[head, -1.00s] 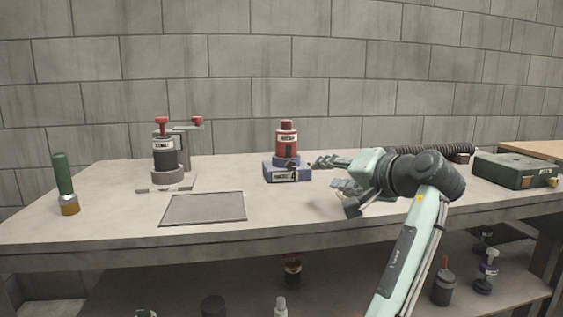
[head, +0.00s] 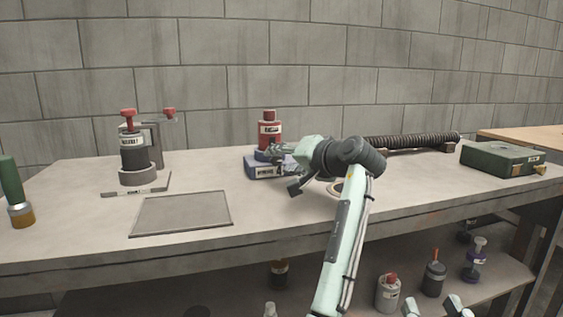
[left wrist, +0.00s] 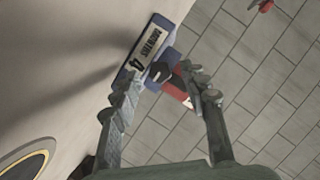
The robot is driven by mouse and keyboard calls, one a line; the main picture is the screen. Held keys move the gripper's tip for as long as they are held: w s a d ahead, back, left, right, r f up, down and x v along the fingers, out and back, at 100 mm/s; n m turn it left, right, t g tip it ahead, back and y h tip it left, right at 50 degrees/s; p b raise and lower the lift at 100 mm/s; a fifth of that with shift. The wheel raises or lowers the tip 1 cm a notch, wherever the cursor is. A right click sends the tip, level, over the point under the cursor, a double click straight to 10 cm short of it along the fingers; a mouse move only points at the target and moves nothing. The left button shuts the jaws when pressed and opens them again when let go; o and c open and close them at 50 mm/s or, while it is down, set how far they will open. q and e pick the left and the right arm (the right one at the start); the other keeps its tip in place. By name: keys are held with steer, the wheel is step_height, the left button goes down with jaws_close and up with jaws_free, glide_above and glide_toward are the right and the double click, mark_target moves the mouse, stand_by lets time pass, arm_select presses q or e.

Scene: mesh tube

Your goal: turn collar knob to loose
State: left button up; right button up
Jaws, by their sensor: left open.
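A red cylinder (head: 269,133) with a label stands in a blue collar on a blue block-shaped base (head: 262,169). In the left wrist view, the blue base (left wrist: 140,55) shows a label with a large 4. A black knob (left wrist: 158,72) sticks out of the collar towards the camera. The red cylinder (left wrist: 176,92) is partly hidden behind a finger. My left gripper (head: 280,157) is open at the front right of this device. In the left wrist view its two fingers (left wrist: 158,80) lie on either side of the knob; contact cannot be seen.
A dark cylinder device (head: 136,155), a flat tray (head: 182,213) and a green-handled torch (head: 14,190) are at left. A ribbed hose (head: 412,140) and green case (head: 500,159) are at right. Pale parts at the bottom right edge are unclear.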

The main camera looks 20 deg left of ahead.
arm_select(q)
steer(key=shift+w+a, duration=0.2)
steer(key=shift+a, duration=0.1)
jaws_close()
